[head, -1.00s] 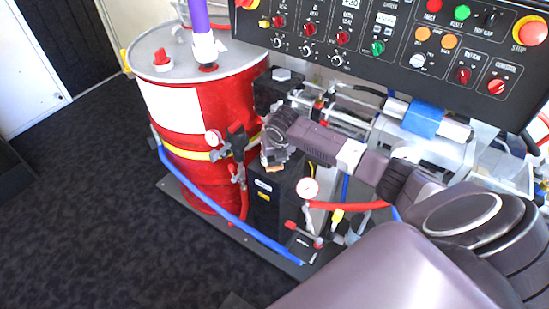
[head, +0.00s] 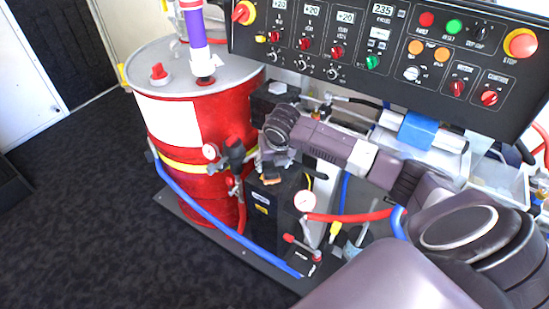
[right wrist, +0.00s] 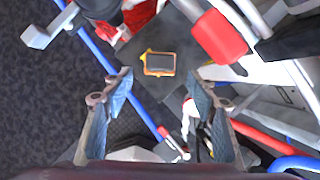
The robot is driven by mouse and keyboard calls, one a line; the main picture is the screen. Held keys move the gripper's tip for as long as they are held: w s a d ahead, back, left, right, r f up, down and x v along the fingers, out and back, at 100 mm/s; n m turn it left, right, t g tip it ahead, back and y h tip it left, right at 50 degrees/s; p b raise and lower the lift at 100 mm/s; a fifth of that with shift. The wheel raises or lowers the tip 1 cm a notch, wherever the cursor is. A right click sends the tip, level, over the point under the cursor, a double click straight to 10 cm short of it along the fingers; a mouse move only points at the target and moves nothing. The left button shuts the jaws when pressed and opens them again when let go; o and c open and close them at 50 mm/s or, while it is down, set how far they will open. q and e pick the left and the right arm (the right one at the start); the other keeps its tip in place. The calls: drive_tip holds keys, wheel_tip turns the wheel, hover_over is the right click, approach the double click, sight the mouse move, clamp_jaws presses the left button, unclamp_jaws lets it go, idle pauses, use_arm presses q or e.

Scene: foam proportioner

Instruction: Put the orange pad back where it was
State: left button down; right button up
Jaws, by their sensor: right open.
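The orange pad (head: 271,180) is a small orange patch on top of the black block (head: 266,205) in the head view, just below my right gripper's tips and partly hidden. In the right wrist view the pad (right wrist: 159,63) shows a dark face with an orange-yellow rim. It lies flat on a dark surface, apart from both fingers. My right gripper (head: 273,165) comes in from the right; in the wrist view its fingers (right wrist: 163,92) are open, with nothing between their tips, and the pad shows beyond them. My left gripper is not in view.
A red drum (head: 195,120) stands left of the block. A gauge (head: 305,201), a red hose (head: 350,216) and a blue hose (head: 215,222) run close by. The control panel (head: 390,50) overhangs behind. Open floor (head: 80,220) lies at the left.

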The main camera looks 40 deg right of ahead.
drive_tip(key=d+v, duration=0.1)
drive_tip(key=v, duration=0.4)
drive_tip(key=w+a+f+m+t+y, duration=0.1)
drive_tip(key=a+f+m+t+y, duration=0.2)
drive_tip(key=a+m, duration=0.55)
drive_tip(key=w+a+f+m+t+y, duration=0.15)
drive_tip(key=a+f+m, duration=0.35)
drive_tip(key=a, duration=0.6)
drive_tip(key=s+d+f+m+g+h, duration=0.1)
drive_tip(key=s+d+f+m, duration=0.15)
drive_tip(key=s+f, duration=0.55)
drive_tip(key=s+d+f+m+g+h, duration=0.15)
drive_tip(key=s+f+m, duration=0.25)
drive_tip(key=f, duration=0.8)
drive_tip(key=s+d+f+m+g, duration=0.1)
drive_tip(key=s+d+f+m, duration=0.2)
drive_tip(key=s+f, duration=0.5)
drive_tip(key=s+f+m+g, duration=0.1)
drive_tip(key=s+f, duration=0.4)
drive_tip(key=s, duration=0.5)
drive_tip(key=s+a+f+m+g, duration=0.1)
drive_tip(key=s+f+m, duration=0.2)
drive_tip(key=s, duration=0.7)
drive_tip(key=s+f+m+g, duration=0.2)
drive_tip(key=s+f, duration=0.5)
drive_tip(key=s, duration=0.3)
drive_tip(key=shift+a+f, duration=0.2)
